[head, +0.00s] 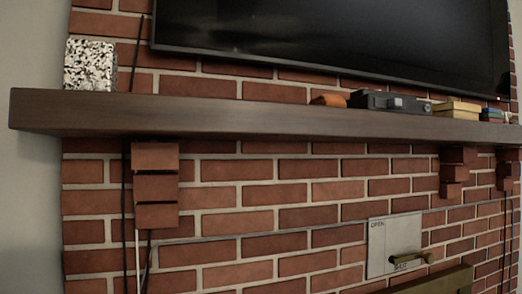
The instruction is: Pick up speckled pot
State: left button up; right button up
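The speckled pot (90,65) is a squarish black-and-white block shape. It stands upright near the left end of the dark wooden mantel shelf (200,115) in the head view, against the brick wall. Its inside is not visible from this low angle. Neither of my grippers shows in the head view.
A large dark TV (340,40) hangs above the shelf. An orange-brown object (328,100), a dark grey device (390,101), a yellowish box (456,108) and small items sit on the shelf's right part. Brick corbels (156,185) and a metal plate (394,240) are below. The shelf between pot and orange-brown object is clear.

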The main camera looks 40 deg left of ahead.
aim_at(89, 64)
jog(key=u, duration=0.5)
jog(key=i+l+u, duration=0.1)
jog(key=u, duration=0.85)
jog(key=i+l+u, duration=0.1)
jog(key=u, duration=0.35)
jog(key=l+u, duration=0.1)
jog(key=u, duration=0.4)
jog(key=l+u, duration=0.1)
jog(key=u, duration=1.45)
jog(key=k+j, duration=0.05)
